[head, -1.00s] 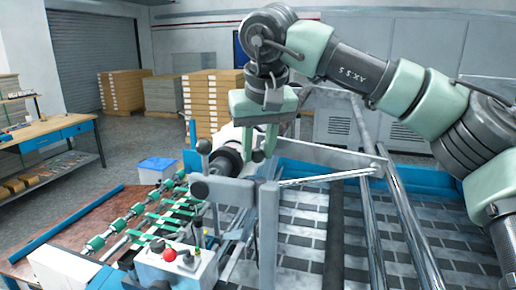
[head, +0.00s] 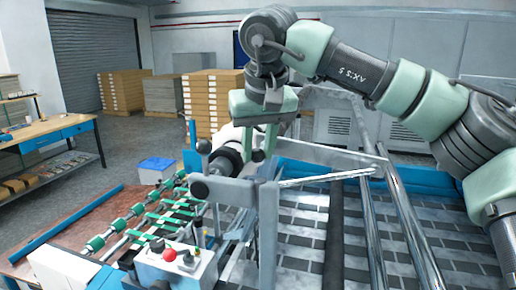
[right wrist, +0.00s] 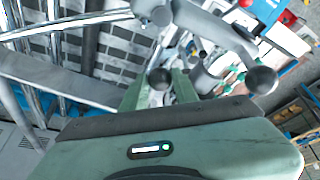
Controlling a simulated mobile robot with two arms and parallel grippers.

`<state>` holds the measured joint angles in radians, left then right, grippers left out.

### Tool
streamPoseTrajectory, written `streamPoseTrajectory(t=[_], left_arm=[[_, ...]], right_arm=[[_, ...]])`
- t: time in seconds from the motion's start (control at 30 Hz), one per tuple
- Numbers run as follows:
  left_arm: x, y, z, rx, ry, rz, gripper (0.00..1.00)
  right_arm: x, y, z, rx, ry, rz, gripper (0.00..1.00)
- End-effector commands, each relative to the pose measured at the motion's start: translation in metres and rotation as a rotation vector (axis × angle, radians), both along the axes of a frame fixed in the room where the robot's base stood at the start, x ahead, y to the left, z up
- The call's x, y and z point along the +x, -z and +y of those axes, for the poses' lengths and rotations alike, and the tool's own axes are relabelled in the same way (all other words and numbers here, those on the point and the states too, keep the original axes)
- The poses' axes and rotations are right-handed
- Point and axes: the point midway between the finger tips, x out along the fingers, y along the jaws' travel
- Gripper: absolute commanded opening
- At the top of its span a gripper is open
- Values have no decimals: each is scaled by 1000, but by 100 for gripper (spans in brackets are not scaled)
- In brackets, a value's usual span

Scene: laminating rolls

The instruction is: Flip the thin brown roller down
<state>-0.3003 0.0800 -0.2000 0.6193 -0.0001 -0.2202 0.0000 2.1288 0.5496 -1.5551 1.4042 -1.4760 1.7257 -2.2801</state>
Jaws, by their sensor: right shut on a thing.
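My right gripper (head: 261,150) reaches down over the near side of the laminating machine, beside the dark end of a thick pale roll (head: 232,153). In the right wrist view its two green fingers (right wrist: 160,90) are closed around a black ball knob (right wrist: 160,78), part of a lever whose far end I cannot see. A second black ball knob (right wrist: 261,80) stands apart to the right on a grey arm. I cannot clearly pick out the thin brown roller; the gripper and machine frame may hide it. My left gripper is not in view.
A grey upright post (head: 268,235) and metal rails (head: 400,220) stand close to the gripper. A control box with a red button (head: 169,255) is at the front. Green-collared shafts (head: 130,215) lie to the left. Stacked boxes (head: 210,100) and a workbench (head: 45,140) are farther off.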

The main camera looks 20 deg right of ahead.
Motion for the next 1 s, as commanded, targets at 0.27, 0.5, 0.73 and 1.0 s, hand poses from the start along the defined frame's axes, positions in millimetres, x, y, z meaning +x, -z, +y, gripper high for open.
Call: streamPoseTrajectory(t=[0.27,0.5,0.73,1.0], left_arm=[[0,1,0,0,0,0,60],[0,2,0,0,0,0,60],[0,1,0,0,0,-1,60],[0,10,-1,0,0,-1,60]], right_arm=[[2,18,3,0,-3,1,0],[2,18,3,0,-2,1,50],[2,17,2,-1,-2,1,50],[-7,-3,4,-1,-2,-2,50]])
